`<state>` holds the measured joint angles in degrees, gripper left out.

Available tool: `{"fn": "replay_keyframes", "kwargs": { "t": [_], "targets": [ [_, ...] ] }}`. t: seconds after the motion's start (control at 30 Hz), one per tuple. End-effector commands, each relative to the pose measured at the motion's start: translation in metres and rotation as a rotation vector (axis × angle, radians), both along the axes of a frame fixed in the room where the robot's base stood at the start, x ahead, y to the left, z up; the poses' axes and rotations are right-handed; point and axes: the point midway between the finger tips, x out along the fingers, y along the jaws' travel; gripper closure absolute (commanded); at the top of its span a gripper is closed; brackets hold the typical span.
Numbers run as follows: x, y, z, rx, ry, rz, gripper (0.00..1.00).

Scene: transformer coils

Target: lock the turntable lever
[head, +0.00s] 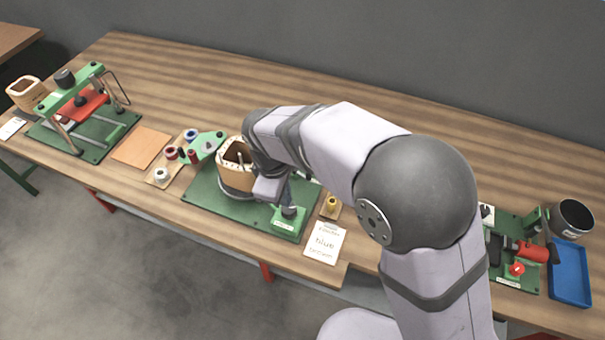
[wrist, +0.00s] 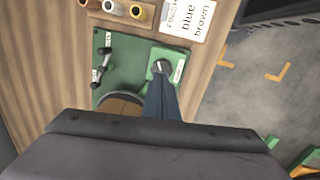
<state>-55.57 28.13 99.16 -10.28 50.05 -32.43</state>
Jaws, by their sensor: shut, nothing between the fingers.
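The turntable's green baseplate (head: 215,197) lies at the middle of the bench, with a wooden coil former (head: 234,178) upright on it. A small labelled green block (head: 288,226) at its near right corner carries a dark round part, probably the lever's pivot; it also shows in the wrist view (wrist: 178,70). The lever itself is not clearly seen. My gripper (wrist: 161,76) is shut and empty, pointing down with its tips at or just above that block. I cannot tell whether they touch it. My arm hides part of the baseplate in the head view.
A dark rod with pale pieces (wrist: 102,58) is on the baseplate. Small spools (wrist: 115,8) and a "blue brown" card (head: 325,240) lie beside it. A green frame press (head: 95,150) stands left; a blue tray (head: 570,272) and dark pot (head: 572,217) stand right.

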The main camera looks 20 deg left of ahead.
Motion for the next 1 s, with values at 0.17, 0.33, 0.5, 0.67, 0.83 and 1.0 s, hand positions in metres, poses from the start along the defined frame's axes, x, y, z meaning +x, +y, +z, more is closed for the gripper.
{"fn": "replay_keyframes", "kwargs": {
  "t": [0.17,0.33,0.5,0.67,0.83,1.0],
  "targets": [
    [0.028,0.022,0.036,-0.025,-0.067,0.319,1.00],
    [0.041,0.026,0.055,-0.099,-0.090,0.623,1.00],
    [0.039,0.017,0.055,-0.186,-0.060,0.887,1.00],
    [0.038,0.012,0.055,-0.232,-0.034,1.067,1.00],
    [0.037,0.012,0.055,-0.253,-0.024,1.175,1.00],
    [0.037,0.012,0.055,-0.259,-0.021,1.210,1.00]
  ]
}}
